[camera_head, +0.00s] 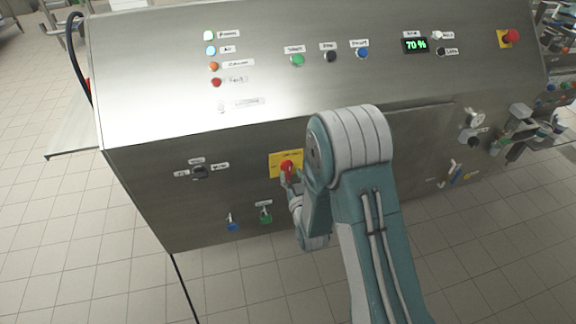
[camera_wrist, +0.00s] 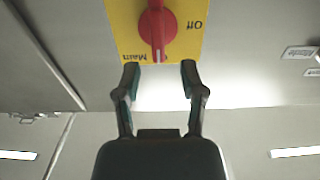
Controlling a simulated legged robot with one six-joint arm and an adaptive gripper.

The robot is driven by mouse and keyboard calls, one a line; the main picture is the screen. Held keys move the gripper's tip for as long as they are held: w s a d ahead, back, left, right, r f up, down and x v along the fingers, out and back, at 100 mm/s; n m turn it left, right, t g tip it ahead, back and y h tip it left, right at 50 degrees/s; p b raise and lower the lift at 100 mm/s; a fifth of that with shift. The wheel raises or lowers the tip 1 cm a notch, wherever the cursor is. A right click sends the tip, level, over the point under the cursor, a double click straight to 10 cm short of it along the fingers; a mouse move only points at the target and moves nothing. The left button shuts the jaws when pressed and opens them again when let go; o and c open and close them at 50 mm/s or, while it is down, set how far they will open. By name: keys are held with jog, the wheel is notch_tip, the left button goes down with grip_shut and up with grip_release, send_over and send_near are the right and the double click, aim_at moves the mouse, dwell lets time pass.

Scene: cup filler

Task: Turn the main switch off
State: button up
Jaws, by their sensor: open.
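The main switch is a red rotary knob (camera_wrist: 157,24) on a yellow plate (camera_wrist: 124,22) at the top of the wrist view. Its handle points down in that view, with a white mark near its tip. The labels "Off" and "Main" appear upside down. In the head view the red knob (camera_head: 287,167) and the yellow plate (camera_head: 275,159) sit on the cabinet's front face, partly hidden by my arm. My gripper (camera_wrist: 160,76) is open and empty, its two fingertips apart just short of the knob, one to each side of its line.
The steel cabinet (camera_head: 150,75) carries lamps, buttons and a display reading 70%. A black selector (camera_head: 200,172) is left of the switch. A blue knob (camera_head: 232,226) and a green knob (camera_head: 266,217) are below. A red emergency button (camera_head: 512,37) is at top right.

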aim_at(289, 168)
jog(key=shift+x, duration=2.15)
grip_shut()
